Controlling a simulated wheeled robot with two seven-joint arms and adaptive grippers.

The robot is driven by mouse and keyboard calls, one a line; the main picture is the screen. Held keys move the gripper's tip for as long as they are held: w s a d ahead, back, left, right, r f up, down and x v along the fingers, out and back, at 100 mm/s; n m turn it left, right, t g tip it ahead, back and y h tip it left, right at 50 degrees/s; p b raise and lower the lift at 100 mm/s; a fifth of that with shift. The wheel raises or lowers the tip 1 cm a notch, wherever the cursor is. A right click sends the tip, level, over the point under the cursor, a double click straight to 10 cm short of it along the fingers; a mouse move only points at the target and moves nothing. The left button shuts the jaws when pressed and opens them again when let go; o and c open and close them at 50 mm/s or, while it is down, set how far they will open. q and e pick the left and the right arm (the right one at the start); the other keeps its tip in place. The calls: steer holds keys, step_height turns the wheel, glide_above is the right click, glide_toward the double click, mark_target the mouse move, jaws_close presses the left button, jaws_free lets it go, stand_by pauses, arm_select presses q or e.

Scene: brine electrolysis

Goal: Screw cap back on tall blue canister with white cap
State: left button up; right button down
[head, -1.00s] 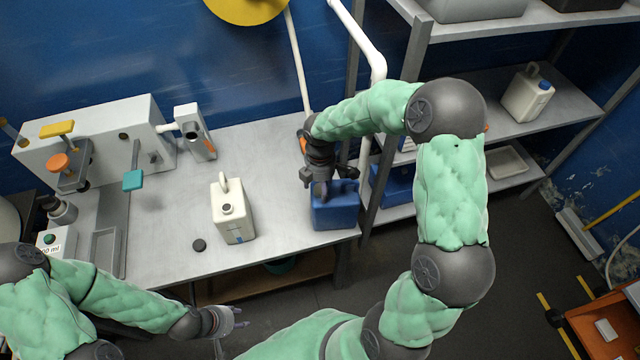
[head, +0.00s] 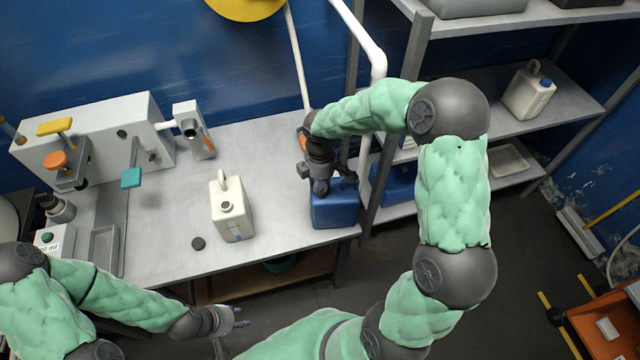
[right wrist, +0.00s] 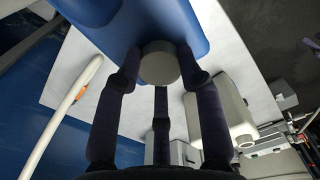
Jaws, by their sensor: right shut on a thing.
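The tall blue canister (head: 335,209) stands upright at the right end of the metal table, and its body also fills the top of the right wrist view (right wrist: 100,18). Its whitish-grey cap (right wrist: 159,63) sits over the canister's top between the fingers of my right gripper (right wrist: 160,75). That gripper points down and is shut on the cap. In the head view the cap is hidden behind the gripper. Whether the cap's thread is engaged cannot be seen. My left gripper (head: 236,318) is in front of the table's front edge, empty, with its fingers apart.
A white canister (head: 231,212) stands left of the blue one, its neck uncapped. A dark cap (head: 198,243) lies near it on the table (head: 275,165). A dispensing machine (head: 95,135) stands at the left. A white pipe and shelf rack are close on the right.

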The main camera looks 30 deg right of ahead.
steer(key=m, duration=0.3)
steer(key=shift+b, duration=0.35)
steer(key=shift+f, duration=0.1)
steer(key=m+b, duration=0.1)
steer(key=m, duration=0.1)
steer(key=shift+m, duration=0.3)
steer(key=m, duration=0.3)
steer(key=shift+b, duration=0.35)
steer(key=shift+m, duration=0.3)
steer(key=shift+m+b, duration=0.35)
steer(key=shift+m, duration=0.45)
steer(key=m, duration=0.3)
steer(key=shift+m+b, duration=0.4)
